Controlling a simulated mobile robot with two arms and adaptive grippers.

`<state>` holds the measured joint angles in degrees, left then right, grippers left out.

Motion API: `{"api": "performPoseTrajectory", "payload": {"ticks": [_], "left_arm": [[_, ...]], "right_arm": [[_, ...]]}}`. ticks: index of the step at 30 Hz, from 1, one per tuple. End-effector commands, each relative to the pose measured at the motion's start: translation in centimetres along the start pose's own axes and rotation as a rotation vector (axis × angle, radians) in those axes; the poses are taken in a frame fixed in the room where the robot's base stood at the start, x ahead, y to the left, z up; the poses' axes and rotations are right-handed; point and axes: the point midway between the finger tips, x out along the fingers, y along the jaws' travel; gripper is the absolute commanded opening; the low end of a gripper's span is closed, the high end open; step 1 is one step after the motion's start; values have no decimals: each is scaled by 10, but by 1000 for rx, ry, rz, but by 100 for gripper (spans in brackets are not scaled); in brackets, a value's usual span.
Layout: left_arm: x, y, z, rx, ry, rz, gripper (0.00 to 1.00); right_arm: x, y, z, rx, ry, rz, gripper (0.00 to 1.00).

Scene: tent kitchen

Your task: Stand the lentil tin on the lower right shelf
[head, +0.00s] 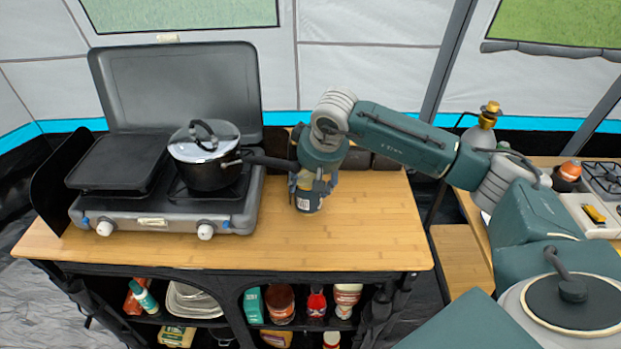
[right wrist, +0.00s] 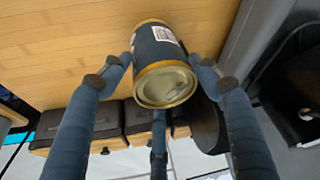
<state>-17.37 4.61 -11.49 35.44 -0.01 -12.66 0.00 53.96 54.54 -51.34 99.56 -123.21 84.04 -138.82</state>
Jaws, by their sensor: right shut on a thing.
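The lentil tin (head: 306,201) is dark with gold rims and a white label patch. It is upright on or just above the wooden counter, right of the stove; I cannot tell whether it touches the wood. My right gripper (head: 313,184) comes from above and is shut on the tin. In the right wrist view the tin (right wrist: 163,75) sits between the blue fingers of the gripper (right wrist: 162,70), its metal lid toward the camera. The lower right shelf (head: 300,326) under the counter holds several jars and packs. My left gripper is not in view.
A camp stove (head: 160,215) with a lidded pot (head: 205,160) stands on the left of the counter, the pot's handle reaching toward my gripper. The counter's right front (head: 360,235) is clear. The left shelf holds dishes (head: 190,299).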

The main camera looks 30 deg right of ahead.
Motion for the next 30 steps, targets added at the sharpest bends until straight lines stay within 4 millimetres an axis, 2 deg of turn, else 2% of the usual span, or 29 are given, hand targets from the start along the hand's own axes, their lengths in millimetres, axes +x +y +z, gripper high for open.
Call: {"api": "performPoseTrajectory", "payload": {"ticks": [2, 3, 4, 12, 17, 30], "left_arm": [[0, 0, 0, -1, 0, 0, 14], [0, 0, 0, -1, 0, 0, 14], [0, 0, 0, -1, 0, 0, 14], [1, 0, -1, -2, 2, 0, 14], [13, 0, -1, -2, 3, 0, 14], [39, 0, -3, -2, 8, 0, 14]], "right_arm": [[-1, 0, -1, 0, 3, -1, 4], [0, 0, 0, 0, 0, 0, 67], [0, 0, 0, 0, 0, 0, 70], [0, 0, 0, -1, 0, 0, 70], [-10, 0, 0, -1, 5, 0, 70], [-43, 1, 85, -4, -2, 2, 70]]}}
